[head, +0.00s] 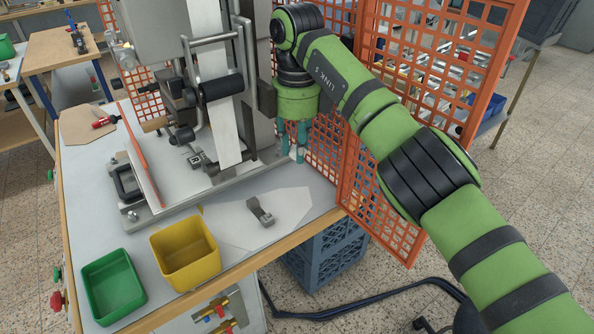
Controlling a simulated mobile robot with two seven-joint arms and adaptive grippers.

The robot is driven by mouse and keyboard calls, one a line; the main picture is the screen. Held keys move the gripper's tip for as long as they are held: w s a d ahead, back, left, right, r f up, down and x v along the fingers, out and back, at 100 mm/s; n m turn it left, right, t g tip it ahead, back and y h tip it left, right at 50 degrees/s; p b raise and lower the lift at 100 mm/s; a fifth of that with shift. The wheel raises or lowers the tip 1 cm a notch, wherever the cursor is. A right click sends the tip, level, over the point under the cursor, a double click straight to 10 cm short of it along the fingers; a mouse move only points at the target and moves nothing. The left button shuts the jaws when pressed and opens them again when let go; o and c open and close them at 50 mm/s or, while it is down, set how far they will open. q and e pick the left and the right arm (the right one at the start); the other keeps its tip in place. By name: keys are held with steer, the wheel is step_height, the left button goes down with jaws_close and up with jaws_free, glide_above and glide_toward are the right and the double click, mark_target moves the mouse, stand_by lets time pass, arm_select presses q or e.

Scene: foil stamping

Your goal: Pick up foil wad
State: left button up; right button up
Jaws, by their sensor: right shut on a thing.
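My right gripper (293,156) comes in from the right and points down beside the right side of the stamping press (222,90). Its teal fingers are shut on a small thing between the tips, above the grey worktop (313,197). The thing is too small and hidden to make out clearly; I take it to be the foil wad. No other foil wad shows on the worktop. My left gripper is not in view.
An orange grid guard (385,160) stands close behind and right of my right gripper. A grey metal piece (261,212) lies on a pale patch in front. A yellow bin (184,252) and a green bin (112,287) sit at the front left, both apparently empty. A blue crate (328,255) stands below.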

step_height(320, 180, up, 8)
steer(key=shift+f+p, duration=0.1)
steer(key=shift+p, duration=1.15)
step_height(320, 180, up, 7)
steer(key=p, duration=0.6)
steer(key=shift+f, duration=0.15)
